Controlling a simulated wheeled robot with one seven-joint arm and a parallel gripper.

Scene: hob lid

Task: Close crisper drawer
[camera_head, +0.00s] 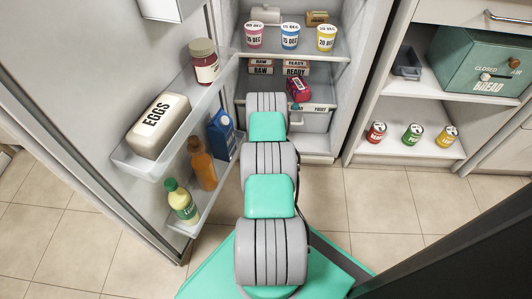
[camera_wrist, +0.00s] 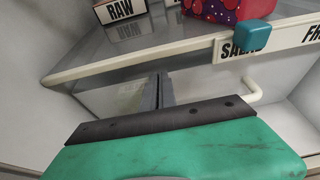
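The crisper drawer (camera_head: 314,123) is a pale, see-through bin low in the open fridge, partly hidden by my arm in the head view. In the wrist view its pale front (camera_wrist: 205,92) lies under a cream edge with a SALAD label (camera_wrist: 240,42) and a second, cut-off label. A cream handle bar (camera_wrist: 252,95) sticks out at its right. My gripper (camera_wrist: 158,92) is in front of the drawer, left of the handle. Its two thin grey fingers look close together, with nothing seen between them. I cannot tell whether they touch the front. In the head view the fingers are hidden.
A red spotted pack (camera_head: 298,88) lies above the drawer; a teal block (camera_wrist: 257,32) sits on the cream edge. RAW (camera_wrist: 121,10) and READY (camera_head: 296,71) boxes are behind. The open fridge door (camera_head: 120,60), holding eggs (camera_head: 157,125) and bottles, stands left of my arm.

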